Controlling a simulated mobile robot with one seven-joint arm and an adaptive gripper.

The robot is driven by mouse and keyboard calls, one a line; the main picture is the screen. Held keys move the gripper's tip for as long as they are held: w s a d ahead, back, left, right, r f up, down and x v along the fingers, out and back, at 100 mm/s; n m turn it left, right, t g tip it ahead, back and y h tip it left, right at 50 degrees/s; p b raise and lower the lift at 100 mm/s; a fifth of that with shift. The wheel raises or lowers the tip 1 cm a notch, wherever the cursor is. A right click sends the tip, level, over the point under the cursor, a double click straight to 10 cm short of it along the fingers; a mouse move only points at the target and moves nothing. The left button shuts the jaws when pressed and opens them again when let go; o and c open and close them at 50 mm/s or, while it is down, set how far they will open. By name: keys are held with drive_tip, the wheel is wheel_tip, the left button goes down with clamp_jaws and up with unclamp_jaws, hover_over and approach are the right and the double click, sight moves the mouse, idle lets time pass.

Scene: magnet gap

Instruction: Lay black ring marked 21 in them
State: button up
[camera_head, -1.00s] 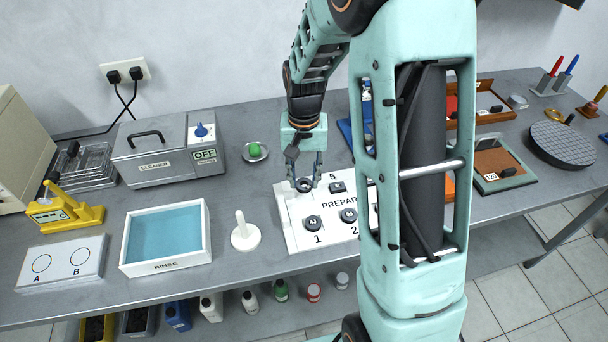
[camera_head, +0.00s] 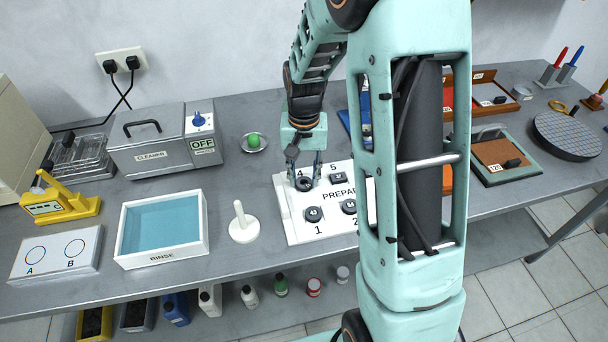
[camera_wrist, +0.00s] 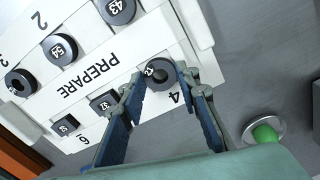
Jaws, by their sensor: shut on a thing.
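My gripper (camera_head: 304,180) points down over the white PREPARE board (camera_head: 287,222), at the place numbered 4. In the wrist view its fingers (camera_wrist: 161,76) are shut on a black ring (camera_wrist: 160,82) with a small white label, whose number is too small to read surely. The ring also shows between the fingertips in the head view (camera_head: 303,185). I cannot tell whether it touches the board. Other black rings lie on the board, one marked 43 (camera_wrist: 118,10) and one marked 54 (camera_wrist: 62,50); a third (camera_wrist: 22,82) is near the wrist view's left edge.
Black square blocks (camera_wrist: 104,102) lie beside place 4. Left of the board stand a white peg on a base (camera_head: 243,225), the RINSE tray (camera_head: 121,238), the CLEANER box (camera_head: 150,155) and a white A/B plate (camera_head: 55,265). A green item sits on a small dish (camera_head: 254,142). My arm hides the board's right part.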

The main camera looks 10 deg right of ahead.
drive_tip(key=shift+f, duration=0.2)
idle(0.4)
drive_tip(key=o, duration=1.4)
drive_tip(key=shift+c, duration=0.2)
drive_tip(key=shift+c, duration=0.6)
drive_tip(key=c, duration=0.4)
drive_tip(key=shift+r+p, duration=1.5)
drive_tip(key=shift+r, duration=0.8)
